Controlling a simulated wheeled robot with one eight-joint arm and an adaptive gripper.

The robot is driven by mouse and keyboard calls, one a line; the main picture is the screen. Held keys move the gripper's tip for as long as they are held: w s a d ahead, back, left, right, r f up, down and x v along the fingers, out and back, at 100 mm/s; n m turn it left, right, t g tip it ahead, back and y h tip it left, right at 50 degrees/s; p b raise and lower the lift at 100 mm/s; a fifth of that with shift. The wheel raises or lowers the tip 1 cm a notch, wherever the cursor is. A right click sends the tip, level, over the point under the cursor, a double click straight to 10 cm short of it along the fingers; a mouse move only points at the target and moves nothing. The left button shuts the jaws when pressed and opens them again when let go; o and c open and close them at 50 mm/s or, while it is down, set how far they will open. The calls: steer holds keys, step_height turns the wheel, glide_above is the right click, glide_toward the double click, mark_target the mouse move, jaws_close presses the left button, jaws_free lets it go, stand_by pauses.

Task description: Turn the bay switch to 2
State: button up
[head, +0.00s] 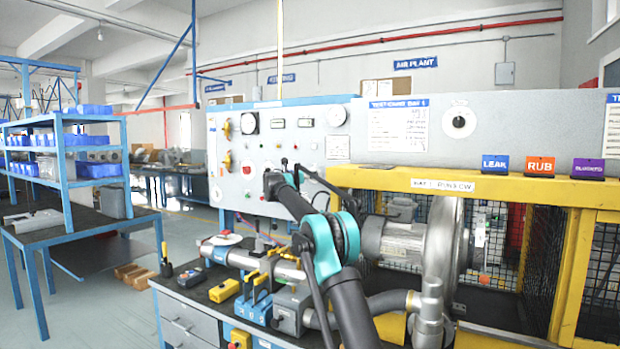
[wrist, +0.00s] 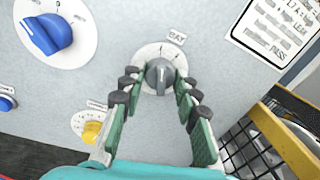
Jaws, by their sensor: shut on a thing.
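The bay switch (wrist: 158,77) is a grey knob on a round white dial, under a small "BAY" label, in the upper middle of the wrist view. Its grip bar runs roughly up and down in that view. The dial's marks are too small to read, so I cannot tell which number it points to. My gripper (wrist: 157,86) has its dark-tipped green fingers on both sides of the knob, shut on it. In the head view my gripper and dark wrist (head: 280,182) are at the lower right of the grey panel (head: 290,150), and the switch is hidden there.
A large blue knob (wrist: 48,35) and a small yellow knob (wrist: 92,132) are on the panel left of the switch. A printed sheet (wrist: 280,28) is at right. A yellow-framed mesh cage (head: 480,187) with a blower (head: 440,235) stands right of the panel.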

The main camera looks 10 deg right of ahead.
steer(key=m, duration=0.8)
steer(key=shift+y, duration=0.3)
steer(key=shift+m, duration=0.4)
stand_by(0.3)
steer(key=o, duration=1.2)
steer(key=shift+c, duration=0.2)
steer(key=shift+s, duration=0.1)
steer(key=v, duration=1.2)
steer(key=shift+r, duration=0.15)
